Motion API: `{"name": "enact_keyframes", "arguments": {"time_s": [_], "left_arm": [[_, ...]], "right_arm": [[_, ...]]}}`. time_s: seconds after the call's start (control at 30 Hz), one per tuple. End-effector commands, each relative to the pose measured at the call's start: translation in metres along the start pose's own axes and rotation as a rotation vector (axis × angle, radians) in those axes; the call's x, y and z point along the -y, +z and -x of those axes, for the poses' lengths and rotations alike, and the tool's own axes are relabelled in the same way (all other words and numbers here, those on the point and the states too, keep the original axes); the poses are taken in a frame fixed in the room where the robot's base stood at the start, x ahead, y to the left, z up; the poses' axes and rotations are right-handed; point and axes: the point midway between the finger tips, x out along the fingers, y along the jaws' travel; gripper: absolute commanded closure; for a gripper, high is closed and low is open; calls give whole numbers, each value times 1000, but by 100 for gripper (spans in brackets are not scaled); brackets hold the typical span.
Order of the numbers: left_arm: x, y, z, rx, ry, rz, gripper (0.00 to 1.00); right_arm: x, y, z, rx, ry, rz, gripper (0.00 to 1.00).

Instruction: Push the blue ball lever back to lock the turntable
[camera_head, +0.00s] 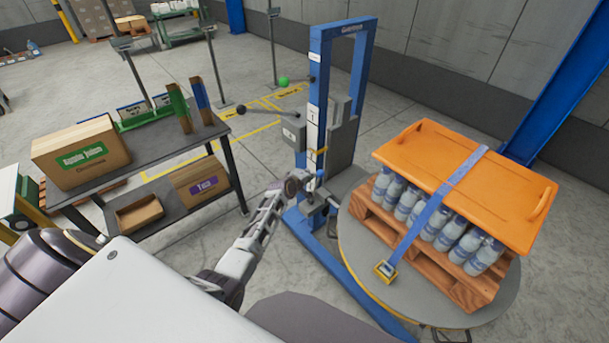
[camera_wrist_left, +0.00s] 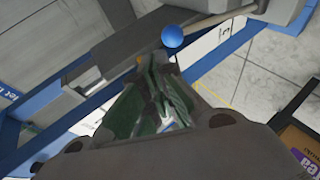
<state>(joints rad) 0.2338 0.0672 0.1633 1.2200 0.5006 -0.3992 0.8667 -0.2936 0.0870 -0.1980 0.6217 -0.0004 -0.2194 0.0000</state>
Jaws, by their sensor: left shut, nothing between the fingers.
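The blue ball (camera_wrist_left: 172,37) of the lever shows at the top centre of the left wrist view, just beyond my left fingertips. In the head view the ball (camera_head: 319,173) is a small spot by the blue wrapper column. My left gripper (camera_head: 314,196) is shut and empty beside the ball at the column's foot. Its fingers (camera_wrist_left: 158,82) also show in the left wrist view. I cannot tell whether they touch the lever. The round grey turntable (camera_head: 358,252) carries a pallet of bottles under an orange lid. My right gripper is out of view.
The blue wrapper column (camera_head: 308,130) stands close to my left gripper. A blue strap (camera_head: 425,215) crosses the orange lid (camera_head: 455,180). A grey shelf table (camera_head: 160,160) with boxes stands at left. Open floor lies between the table and column.

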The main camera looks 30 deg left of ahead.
Motion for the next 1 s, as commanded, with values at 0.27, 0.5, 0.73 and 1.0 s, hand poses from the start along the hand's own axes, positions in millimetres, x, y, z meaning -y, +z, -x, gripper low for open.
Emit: {"name": "enact_keyframes", "arguments": {"time_s": [0.27,0.5,0.73,1.0], "left_arm": [[-4,1,22,1,0,1,100],[-8,1,39,1,0,1,100],[-9,1,48,1,0,2,100],[-10,0,49,1,0,1,100]], "right_arm": [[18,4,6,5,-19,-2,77],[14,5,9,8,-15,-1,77],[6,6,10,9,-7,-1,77],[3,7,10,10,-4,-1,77]]}}
